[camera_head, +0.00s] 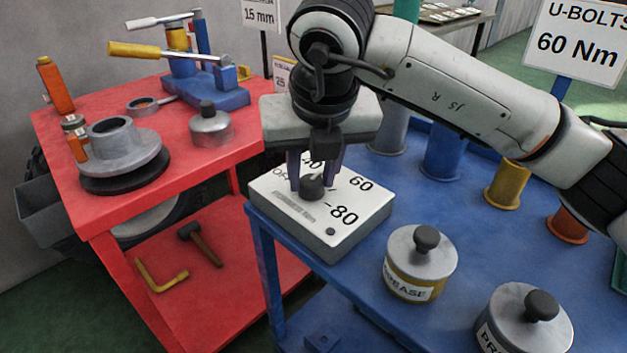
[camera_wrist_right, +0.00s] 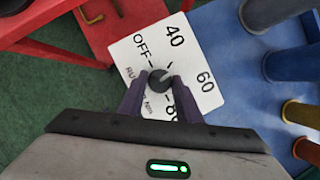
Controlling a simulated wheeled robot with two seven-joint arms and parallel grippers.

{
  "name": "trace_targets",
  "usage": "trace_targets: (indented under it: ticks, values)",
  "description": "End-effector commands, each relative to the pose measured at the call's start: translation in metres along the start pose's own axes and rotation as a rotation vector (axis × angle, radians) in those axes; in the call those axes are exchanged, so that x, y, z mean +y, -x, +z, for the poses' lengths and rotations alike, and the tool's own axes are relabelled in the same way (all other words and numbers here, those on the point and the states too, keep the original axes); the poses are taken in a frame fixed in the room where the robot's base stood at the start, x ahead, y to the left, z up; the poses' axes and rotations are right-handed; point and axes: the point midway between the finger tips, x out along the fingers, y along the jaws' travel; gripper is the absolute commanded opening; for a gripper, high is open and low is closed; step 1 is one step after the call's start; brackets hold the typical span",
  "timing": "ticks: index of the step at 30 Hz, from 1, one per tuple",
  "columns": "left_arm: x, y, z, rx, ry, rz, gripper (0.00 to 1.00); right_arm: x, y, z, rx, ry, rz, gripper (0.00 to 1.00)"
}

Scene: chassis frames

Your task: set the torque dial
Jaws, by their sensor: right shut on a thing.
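The torque dial is a dark round knob (camera_head: 312,187) on a white-topped box (camera_head: 345,225) marked OFF, 40, 60 and 80. The box sits at the near left corner of the blue table. My right gripper (camera_head: 314,180) points down over the box and is shut on the knob, a finger on each side. The wrist view shows the knob (camera_wrist_right: 160,80) between the purple fingertips (camera_wrist_right: 158,86); a light mark shows on it, but its exact heading is hard to tell. A sign (camera_head: 577,45) reads U-BOLTS 60 Nm. My left gripper is not in view.
Two lidded tins, one marked GREASE (camera_head: 420,262) and another (camera_head: 524,320), stand on the blue table (camera_head: 470,215). Coloured cylinders, including a yellow one (camera_head: 505,185), stand farther back. A red cart (camera_head: 95,215) with a hub and tools is at left.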

Motion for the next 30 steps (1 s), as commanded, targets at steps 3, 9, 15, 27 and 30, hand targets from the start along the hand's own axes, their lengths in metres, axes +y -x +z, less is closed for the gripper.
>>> trace_targets:
  ticks: [3,9,15,27,30]
  values:
    - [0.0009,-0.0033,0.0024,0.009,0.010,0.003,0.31,0.0017,-0.0020,-0.0006,-0.001,-0.100,-0.043,0.09]
    - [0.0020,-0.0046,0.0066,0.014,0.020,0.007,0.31,0.0031,-0.0016,-0.0004,0.000,-0.274,-0.116,0.09]
    - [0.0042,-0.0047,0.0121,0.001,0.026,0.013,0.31,0.0041,-0.0012,0.0004,0.000,-0.429,-0.179,0.09]
    - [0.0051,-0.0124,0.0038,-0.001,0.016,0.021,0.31,0.0049,-0.0012,0.0009,0.003,-0.619,-0.258,0.09]
    - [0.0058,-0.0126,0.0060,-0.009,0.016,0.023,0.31,0.0052,-0.0013,0.0010,0.003,-0.639,-0.266,0.09]
